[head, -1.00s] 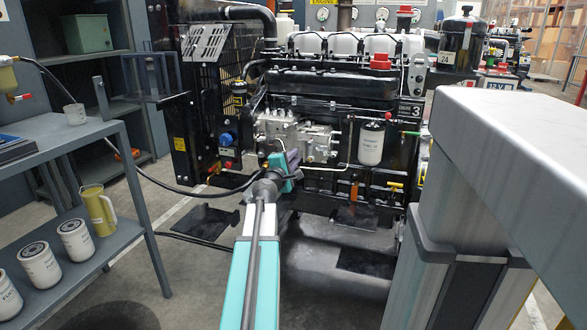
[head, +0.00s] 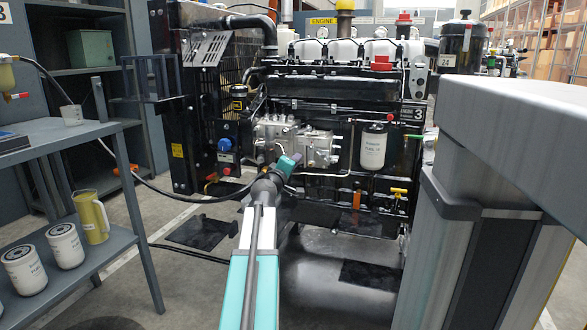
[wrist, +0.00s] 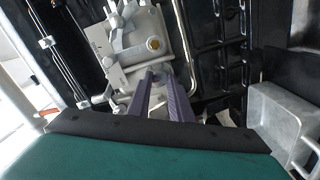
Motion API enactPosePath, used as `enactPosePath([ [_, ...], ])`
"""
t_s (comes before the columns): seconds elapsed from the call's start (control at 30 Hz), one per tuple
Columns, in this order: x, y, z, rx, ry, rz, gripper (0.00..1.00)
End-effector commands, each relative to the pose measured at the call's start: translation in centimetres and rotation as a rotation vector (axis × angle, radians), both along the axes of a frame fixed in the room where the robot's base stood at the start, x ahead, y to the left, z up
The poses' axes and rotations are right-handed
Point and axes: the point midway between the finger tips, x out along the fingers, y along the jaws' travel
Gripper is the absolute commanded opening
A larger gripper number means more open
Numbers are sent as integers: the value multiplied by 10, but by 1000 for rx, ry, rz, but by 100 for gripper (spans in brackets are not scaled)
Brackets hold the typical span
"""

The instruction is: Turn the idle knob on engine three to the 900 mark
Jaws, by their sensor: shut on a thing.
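Engine three (head: 345,115) stands ahead, a black engine with a "3" plate at its right. Its silver pump housing (head: 318,148) is on the near side; in the wrist view the housing (wrist: 135,45) shows a brass-coloured round fitting. My gripper (head: 292,160) reaches the lower part of this housing. In the wrist view its two purple fingers (wrist: 158,80) are close together, tips against the housing. It is shut on a small part there, which I take to be the idle knob; the fingers hide it. I cannot see the knob's scale or the 900 mark.
A grey shelf table (head: 70,150) at left holds a yellow jug (head: 91,216) and white filters (head: 24,268). A hose crosses from the table towards the engine. A white oil filter (head: 373,146) and yellow-handled valve (head: 398,191) are right of my gripper. A large grey block fills the right foreground.

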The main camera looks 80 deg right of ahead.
Motion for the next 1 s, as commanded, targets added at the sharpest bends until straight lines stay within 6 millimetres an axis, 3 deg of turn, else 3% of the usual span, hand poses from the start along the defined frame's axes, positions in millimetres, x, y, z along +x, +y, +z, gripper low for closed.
enactPosePath([
  [0.37, 6, -1, 1, -6, -9, 13, 0],
  [0.4, 6, -1, 1, -6, -9, 13, 21],
  [0.5, 5, -1, 1, -5, -8, 11, 38],
  [1.0, 2, 4, 1, -3, -7, 4, 38],
])
